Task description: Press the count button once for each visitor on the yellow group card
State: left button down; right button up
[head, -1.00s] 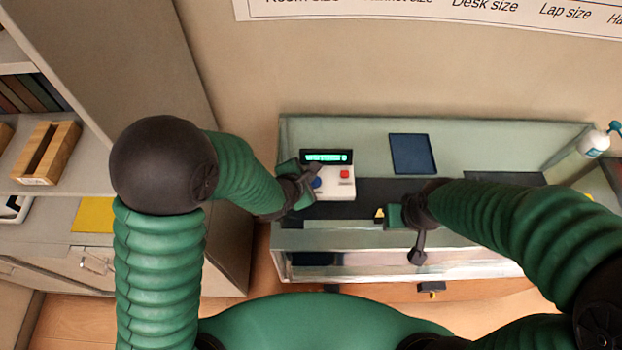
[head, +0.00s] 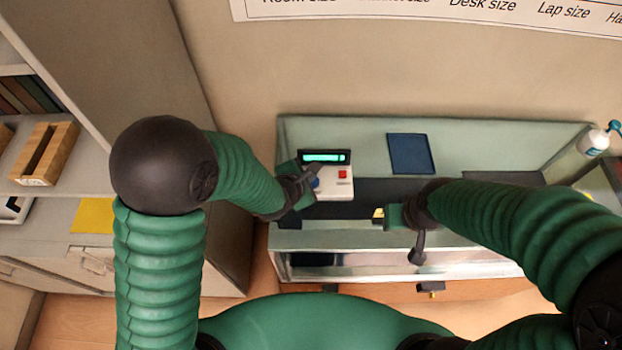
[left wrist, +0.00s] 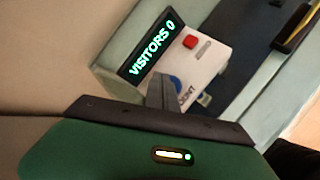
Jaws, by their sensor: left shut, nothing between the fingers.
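The white counter box (head: 336,192) stands on the dark strip of the bench, with a lit display (head: 324,157), a red button (head: 342,174) and a blue button (head: 316,183). In the left wrist view the display (left wrist: 153,47) reads VISITORS 0. The blue button (left wrist: 176,84) there, beside the lettering COUNT, is partly hidden by my left gripper (left wrist: 158,88). My left gripper (head: 309,174) is shut and empty at the blue button; I cannot tell whether it touches. My right gripper (head: 417,250) hangs at the bench front, its jaws unclear. A yellow sheet (head: 92,215) lies on the left cabinet; no writing is readable.
A dark blue panel (head: 411,154) lies right of the box. A small yellow item (head: 378,213) is by my right wrist. A spray bottle (head: 594,142) stands at the far right. A wooden holder (head: 44,152) sits on the left shelf.

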pick_arm(q)
jog(key=shift+d, duration=0.45)
jog(key=shift+a+f+b, duration=0.35)
jog(key=shift+a, duration=0.3)
pick_arm(e)
jog(key=shift+d+f, duration=0.1)
jog(key=shift+f, duration=0.25)
pick_arm(q)
jog(key=shift+d+f, duration=0.2)
jog(key=shift+d, duration=0.1)
pick_arm(e)
jog(key=shift+d+f, duration=0.2)
jog(key=shift+d, duration=0.1)
pick_arm(q)
jog(key=shift+s+a+f+b, duration=0.1)
jog(key=shift+a+f+b, duration=0.15)
jog(key=shift+b, duration=0.2)
pick_arm(e)
jog(key=shift+a+f, duration=0.15)
jog(key=shift+f, duration=0.1)
pick_arm(q)
jog(key=shift+d, duration=0.1)
pick_arm(e)
jog(key=shift+r, duration=0.1)
pick_arm(q)
jog(key=shift+d+r+p, duration=0.25)
jog(key=shift+r+p, duration=0.45)
jog(key=shift+r, duration=0.2)
pick_arm(e)
jog(key=shift+r, duration=0.6)
